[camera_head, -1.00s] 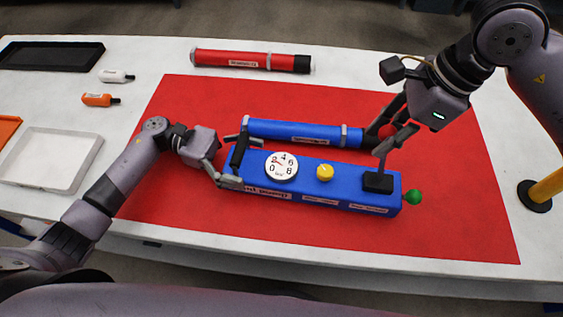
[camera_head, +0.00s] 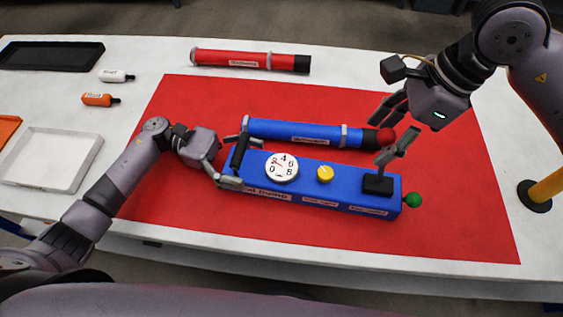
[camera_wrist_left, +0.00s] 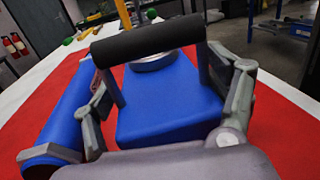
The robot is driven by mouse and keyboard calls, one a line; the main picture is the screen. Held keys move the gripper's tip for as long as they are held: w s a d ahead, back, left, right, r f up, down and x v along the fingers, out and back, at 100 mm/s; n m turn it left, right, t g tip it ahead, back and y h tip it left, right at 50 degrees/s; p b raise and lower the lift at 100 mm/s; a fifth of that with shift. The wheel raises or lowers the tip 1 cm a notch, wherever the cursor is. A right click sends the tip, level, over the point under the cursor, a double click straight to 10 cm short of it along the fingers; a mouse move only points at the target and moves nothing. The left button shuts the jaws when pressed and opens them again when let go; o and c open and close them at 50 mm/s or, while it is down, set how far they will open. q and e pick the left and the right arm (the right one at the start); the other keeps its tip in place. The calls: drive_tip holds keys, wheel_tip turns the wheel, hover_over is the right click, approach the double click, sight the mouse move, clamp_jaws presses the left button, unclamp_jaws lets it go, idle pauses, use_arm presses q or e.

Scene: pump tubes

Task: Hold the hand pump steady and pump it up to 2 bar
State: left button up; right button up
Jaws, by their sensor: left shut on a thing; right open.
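The blue hand pump (camera_head: 345,187) lies on a red mat (camera_head: 450,225). On top it has a white dial (camera_head: 282,167) with a red needle pointing up-left near 2, a yellow knob (camera_head: 325,174) and a black block with a short post (camera_head: 378,184). A green ball (camera_head: 413,200) sits at its right end. My left gripper (camera_head: 238,159) is shut on the pump's black handle, whose bar (camera_wrist_left: 147,40) crosses the left wrist view. My right gripper (camera_head: 378,140) is open, its fingers above the pump's right end; contact with the post is unclear.
A red tube (camera_head: 240,60), two small bottles and trays lie further back and left. A yellow post (camera_head: 545,190) stands at right. The mat's front right is clear.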

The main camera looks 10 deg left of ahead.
use_arm(q)
drive_tip(key=o, duration=2)
drive_tip(key=shift+c, duration=0.2)
use_arm(e)
drive_tip(key=v, duration=0.7)
drive_tip(key=shift+f, duration=0.1)
